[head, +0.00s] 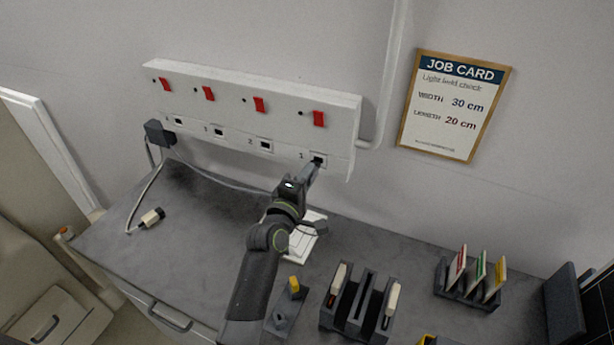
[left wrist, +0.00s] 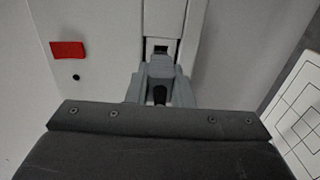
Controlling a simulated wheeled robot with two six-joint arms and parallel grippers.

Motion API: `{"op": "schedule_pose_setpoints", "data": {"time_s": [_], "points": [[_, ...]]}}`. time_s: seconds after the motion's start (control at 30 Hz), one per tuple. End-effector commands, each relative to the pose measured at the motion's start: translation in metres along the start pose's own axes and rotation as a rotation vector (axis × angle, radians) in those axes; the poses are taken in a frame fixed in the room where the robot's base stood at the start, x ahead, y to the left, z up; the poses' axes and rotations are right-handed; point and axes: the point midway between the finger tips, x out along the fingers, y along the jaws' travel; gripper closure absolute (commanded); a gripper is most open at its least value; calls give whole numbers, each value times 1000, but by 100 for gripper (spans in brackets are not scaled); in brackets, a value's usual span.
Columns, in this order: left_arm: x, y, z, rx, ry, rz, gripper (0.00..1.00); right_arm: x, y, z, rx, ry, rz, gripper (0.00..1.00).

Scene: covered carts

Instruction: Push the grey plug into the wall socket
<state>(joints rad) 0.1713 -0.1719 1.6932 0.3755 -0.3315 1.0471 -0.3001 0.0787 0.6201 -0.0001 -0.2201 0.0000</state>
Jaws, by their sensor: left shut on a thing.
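The white wall socket strip (head: 290,92) has a row of red switches above a row of square sockets. My left gripper (head: 311,172) is at the right-hand socket, marked 1 (head: 319,159). In the left wrist view its jaws are shut on the grey plug (left wrist: 160,68), which points at the dark socket opening (left wrist: 161,49). Part of the opening still shows past the plug's front. I cannot tell whether the plug's tip touches it. In the head view the plug is mostly hidden by the gripper. My right gripper is not in view.
A dark box (head: 158,133) sits at the strip's left end with cables. A cream plug (head: 152,217) lies on the grey counter (head: 110,245). A job card (head: 455,107) hangs on the wall.

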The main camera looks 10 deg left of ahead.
Motion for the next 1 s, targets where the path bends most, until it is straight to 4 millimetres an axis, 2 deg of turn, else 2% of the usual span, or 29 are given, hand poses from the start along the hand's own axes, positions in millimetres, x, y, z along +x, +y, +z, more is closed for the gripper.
{"op": "schedule_pose_setpoints", "data": {"time_s": [1.0], "points": [[22,0,0,0,-1,0,100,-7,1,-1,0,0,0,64]]}}
